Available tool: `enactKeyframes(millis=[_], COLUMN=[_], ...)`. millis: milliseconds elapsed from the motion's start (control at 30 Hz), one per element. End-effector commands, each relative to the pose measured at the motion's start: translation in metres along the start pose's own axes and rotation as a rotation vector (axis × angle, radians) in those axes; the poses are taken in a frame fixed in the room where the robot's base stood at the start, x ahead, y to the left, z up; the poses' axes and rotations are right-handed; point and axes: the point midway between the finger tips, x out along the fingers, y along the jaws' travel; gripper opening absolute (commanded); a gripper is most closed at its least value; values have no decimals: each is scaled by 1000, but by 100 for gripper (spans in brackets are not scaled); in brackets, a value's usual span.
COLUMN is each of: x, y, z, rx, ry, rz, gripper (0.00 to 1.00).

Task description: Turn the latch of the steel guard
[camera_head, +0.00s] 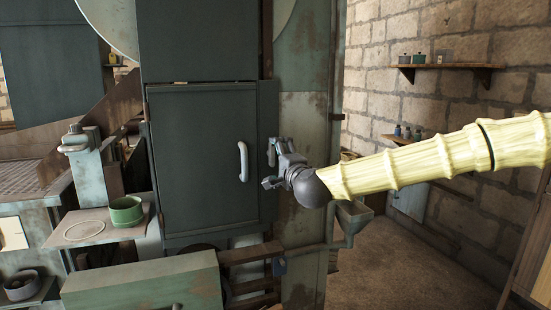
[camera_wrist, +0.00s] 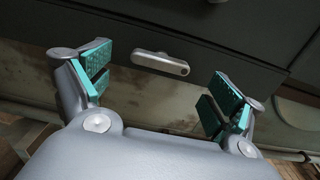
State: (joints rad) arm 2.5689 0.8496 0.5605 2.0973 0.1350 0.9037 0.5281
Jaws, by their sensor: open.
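The steel guard (camera_head: 200,150) is a dark grey-green door panel, closed in its frame, with a pale upright handle (camera_head: 243,161). My gripper (camera_head: 272,166) is at the right edge of the guard in the head view and hides most of the latch area. In the wrist view my gripper (camera_wrist: 160,88) is open, with teal pads on either side of the latch. The latch appears beyond the fingertips, with no contact visible.
A rusty green column (camera_head: 304,120) stands just behind my gripper. A green bowl (camera_head: 126,210) sits on a ledge at left, and a green box (camera_head: 145,281) juts out below the guard. A wall shelf (camera_head: 448,71) is at right. The floor at right is clear.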

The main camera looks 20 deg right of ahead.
Motion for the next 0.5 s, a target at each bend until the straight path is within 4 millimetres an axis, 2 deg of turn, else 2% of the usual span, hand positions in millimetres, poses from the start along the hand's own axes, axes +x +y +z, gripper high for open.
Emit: enactKeyframes(millis=[100,300,500], x=[-24,-58,-79], y=[0,0,0], z=[-1,-1,-1], rx=[2,1,1], ry=[0,0,1], rz=[-1,-1,-1], gripper=[93,93,93])
